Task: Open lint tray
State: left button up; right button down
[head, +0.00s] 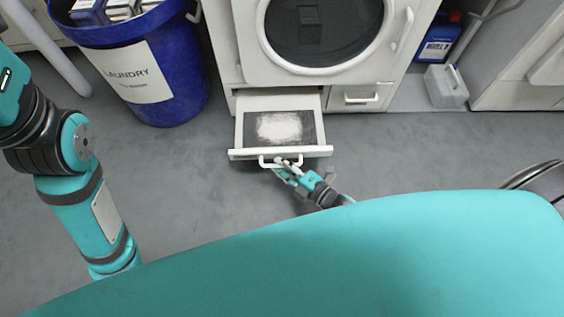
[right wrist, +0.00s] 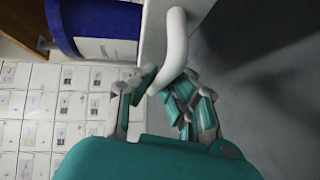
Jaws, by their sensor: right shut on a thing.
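The lint tray (head: 320,152) is a white drawer pulled out from the lower left of the white dryer (head: 398,60). A dark screen with pale lint (head: 280,128) lies inside it. Its white front handle (head: 264,163) also shows large in the right wrist view (right wrist: 176,40). My right gripper (head: 285,167) is at the handle, shut on it; in the right wrist view its fingers (right wrist: 165,90) close around the lower part of the handle. My left arm is at the left of the head view, but its gripper is out of the picture.
A blue laundry bin (head: 185,75) with boxes in it stands left of the dryer. A closed small drawer (head: 362,97) is right of the tray. A grey container (head: 446,87) and a blue bottle (head: 437,42) stand farther right. The grey floor before the tray is clear.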

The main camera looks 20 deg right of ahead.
jog(key=shift+s+a, duration=0.1)
jog(key=shift+s, duration=0.1)
jog(key=c, duration=1.4)
grip_release()
jog(key=shift+s, duration=0.1)
jog(key=v, duration=1.2)
